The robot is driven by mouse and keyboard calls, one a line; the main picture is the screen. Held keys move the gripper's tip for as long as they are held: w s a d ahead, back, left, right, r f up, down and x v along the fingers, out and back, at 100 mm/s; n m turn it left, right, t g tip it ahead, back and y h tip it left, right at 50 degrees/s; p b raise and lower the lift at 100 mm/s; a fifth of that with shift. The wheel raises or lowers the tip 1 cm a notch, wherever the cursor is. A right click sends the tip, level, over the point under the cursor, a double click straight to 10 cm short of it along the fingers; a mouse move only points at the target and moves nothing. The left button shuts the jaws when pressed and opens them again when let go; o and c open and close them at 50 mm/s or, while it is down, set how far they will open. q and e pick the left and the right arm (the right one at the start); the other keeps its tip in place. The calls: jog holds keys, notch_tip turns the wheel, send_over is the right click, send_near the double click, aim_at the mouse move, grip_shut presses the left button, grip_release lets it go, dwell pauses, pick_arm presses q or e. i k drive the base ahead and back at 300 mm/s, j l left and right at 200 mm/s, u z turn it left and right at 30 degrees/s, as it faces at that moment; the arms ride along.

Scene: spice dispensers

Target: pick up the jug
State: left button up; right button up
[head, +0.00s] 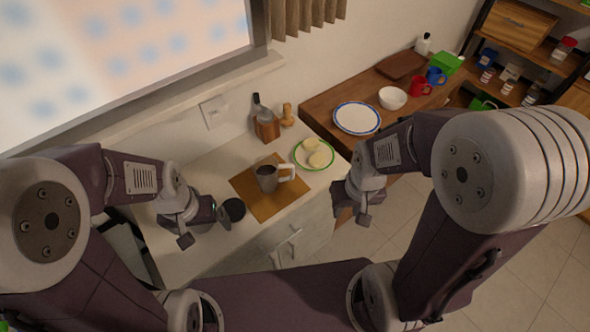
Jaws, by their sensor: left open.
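A grey jug (267,179) with a pale handle on its right side stands upright on a brown mat (247,187) on the white counter. My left gripper (205,230) is open, to the left of the jug and nearer to me, apart from it. A small dark round container (234,209) is just right of the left gripper; whether they touch is unclear. My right gripper (352,211) is right of the jug, past the counter's right side, empty, with its fingers apart.
A green-rimmed plate (300,163) with pale round food is right of the jug. A wooden block (266,127) stands behind. A wooden counter on the right holds a white plate (357,118), a bowl (392,98) and mugs. Floor is open at lower right.

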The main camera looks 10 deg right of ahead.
aim_at(266, 168)
jog(key=k+l+u, duration=0.1)
jog(key=l+u, duration=0.4)
jog(key=k+l+u, duration=0.15)
jog(key=l+u, duration=0.3)
